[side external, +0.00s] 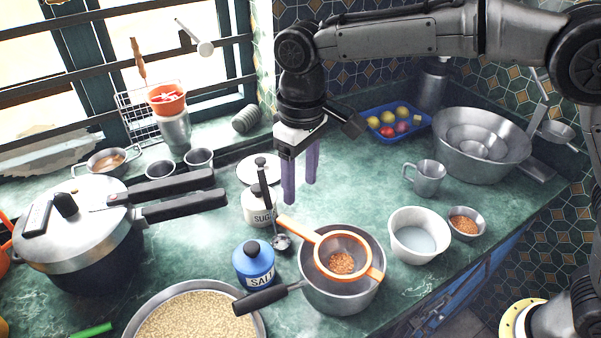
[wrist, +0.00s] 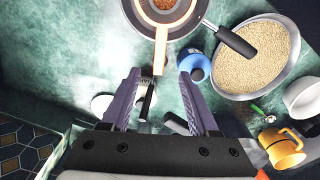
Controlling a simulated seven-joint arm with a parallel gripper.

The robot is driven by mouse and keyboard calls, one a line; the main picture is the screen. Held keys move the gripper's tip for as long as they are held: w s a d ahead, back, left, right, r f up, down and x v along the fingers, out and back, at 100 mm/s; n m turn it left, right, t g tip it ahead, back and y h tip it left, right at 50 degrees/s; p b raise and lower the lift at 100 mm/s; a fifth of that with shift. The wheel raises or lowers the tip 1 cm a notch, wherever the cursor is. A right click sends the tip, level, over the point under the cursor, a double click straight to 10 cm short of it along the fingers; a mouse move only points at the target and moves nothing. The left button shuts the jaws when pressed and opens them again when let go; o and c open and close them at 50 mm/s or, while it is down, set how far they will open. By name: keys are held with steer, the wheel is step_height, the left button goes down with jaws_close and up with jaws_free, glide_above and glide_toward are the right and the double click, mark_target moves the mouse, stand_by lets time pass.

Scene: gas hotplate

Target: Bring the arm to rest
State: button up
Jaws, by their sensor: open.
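My gripper (side external: 300,178) is open and empty, with its two purple fingers pointing down above the green counter (side external: 354,203). In the wrist view the fingers of my gripper (wrist: 157,92) are spread apart with nothing held between them. Below and in front of it, an orange strainer (side external: 366,248) holding reddish-brown grains rests across the top of a steel saucepan (side external: 340,300). The strainer's handle (wrist: 160,55) points back toward the gap between the fingers in the wrist view. The fingers look clear of the strainer in the side view.
A white sugar jar (side external: 257,209) with a spoon and a blue salt jar (side external: 254,264) stand close below. A pressure cooker (side external: 85,232) is at left, a grain tray (side external: 196,317) in front. A white bowl (side external: 419,236), a mug (side external: 427,178) and a large steel basin (side external: 481,144) stand right.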

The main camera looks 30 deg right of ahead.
steer(key=s+d+r+m+t, duration=0.1)
steer(key=d+r+m+t, duration=0.1)
steer(key=d+r, duration=0.75)
steer(key=s+d+r+m+t, duration=0.15)
steer(key=s+d+r, duration=0.25)
steer(key=s+d, duration=0.4)
steer(key=s+d+f+m+t, duration=0.1)
steer(key=s+d+f, duration=0.1)
steer(key=s+d, duration=0.55)
steer(key=s+d+f, duration=0.1)
steer(key=s+f, duration=0.6)
steer(key=f, duration=0.1)
steer(key=shift+s+f+t, duration=0.2)
steer(key=shift+s+t, duration=0.2)
steer(key=shift+t, duration=0.05)
steer(key=shift+d, duration=0.1)
